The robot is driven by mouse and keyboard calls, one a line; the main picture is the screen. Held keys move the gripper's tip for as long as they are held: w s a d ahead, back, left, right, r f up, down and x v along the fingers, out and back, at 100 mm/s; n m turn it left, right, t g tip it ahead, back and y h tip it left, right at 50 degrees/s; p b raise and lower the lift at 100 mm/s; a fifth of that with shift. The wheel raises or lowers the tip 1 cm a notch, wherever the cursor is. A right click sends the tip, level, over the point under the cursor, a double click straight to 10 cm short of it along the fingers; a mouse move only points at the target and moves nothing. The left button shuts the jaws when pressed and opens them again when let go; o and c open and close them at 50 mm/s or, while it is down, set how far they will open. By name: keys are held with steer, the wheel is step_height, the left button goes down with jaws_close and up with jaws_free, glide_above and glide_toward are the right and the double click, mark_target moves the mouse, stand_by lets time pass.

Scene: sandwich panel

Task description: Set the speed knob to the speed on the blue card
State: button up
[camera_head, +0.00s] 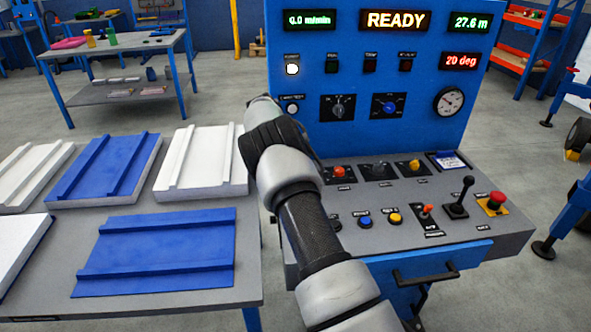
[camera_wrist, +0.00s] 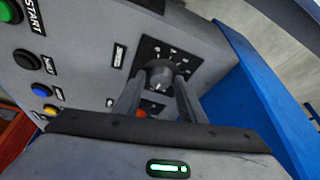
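In the wrist view, a dark round knob (camera_wrist: 160,76) with a pale pointer sits on a black square plate with a ring of marks. My gripper (camera_wrist: 160,88) has its two fingers apart, one on each side of this knob; I cannot tell whether they touch it. Its label is too small to read. In the head view, my arm hides this knob and my gripper. The blue card (camera_head: 447,161) lies at the console's upper right; its white print is unreadable. The green display (camera_head: 310,20) reads in m/min, its first digit unclear.
An orange knob (camera_head: 338,172), a black one (camera_head: 378,168) and a yellow one (camera_head: 413,166) stand on the console. Nearby are push buttons (camera_head: 365,222), a lever (camera_head: 460,196) and a red emergency stop (camera_head: 495,200). The table at left holds blue and white panels (camera_head: 160,250).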

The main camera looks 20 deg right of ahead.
steer(key=shift+o, duration=0.8)
steer(key=shift+r, duration=0.1)
steer(key=shift+a+r, duration=0.1)
steer(key=shift+r, duration=0.1)
steer(key=p+v, duration=0.3)
steer(key=v, duration=1.4)
steer(key=shift+f, duration=0.1)
